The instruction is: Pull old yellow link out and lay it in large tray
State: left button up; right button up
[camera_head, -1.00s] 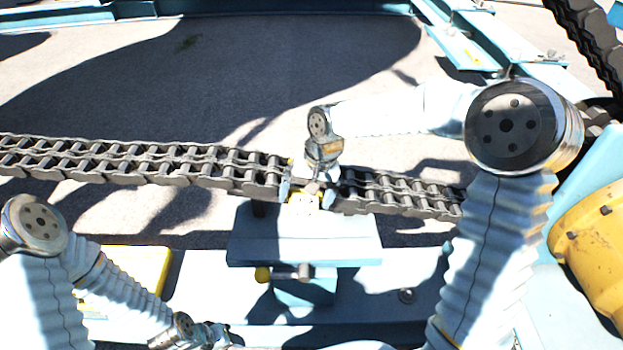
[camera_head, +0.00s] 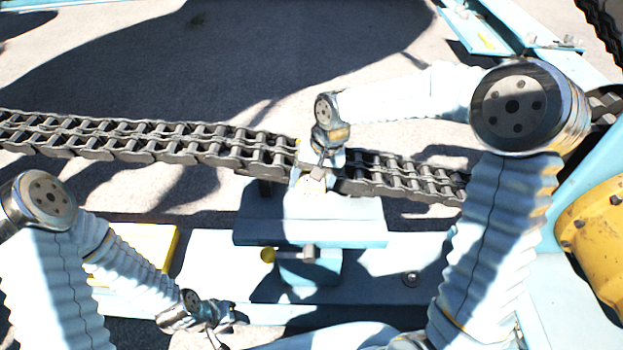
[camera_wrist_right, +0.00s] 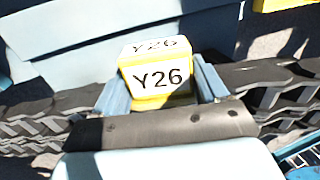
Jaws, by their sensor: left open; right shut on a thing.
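The yellow link (camera_wrist_right: 155,78), a small block with white faces marked Y26, sits between the fingers of my right gripper (camera_wrist_right: 160,90) in the right wrist view. In the head view the link (camera_head: 312,185) shows as a small pale and yellow patch in the gap between two chain runs, above the blue stand. My right gripper (camera_head: 320,178) is shut on it from above. My left gripper (camera_head: 222,326) is open and empty, low in the picture, left of the stand. A yellow-edged flat piece (camera_head: 150,245) lies at left; I cannot tell whether it is the large tray.
The dark double-row chain runs left (camera_head: 130,140) and right (camera_head: 410,178) of the link. The blue stand (camera_head: 305,220) with a knob and handle is just below it. A yellow rounded housing (camera_head: 595,240) is at right. Open pavement lies behind the chain.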

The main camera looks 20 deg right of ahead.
jog(key=s+a+b, duration=0.4)
jog(key=s, duration=1)
jog(key=shift+s, duration=0.4)
dwell(1.1)
jog(key=shift+a, duration=0.1)
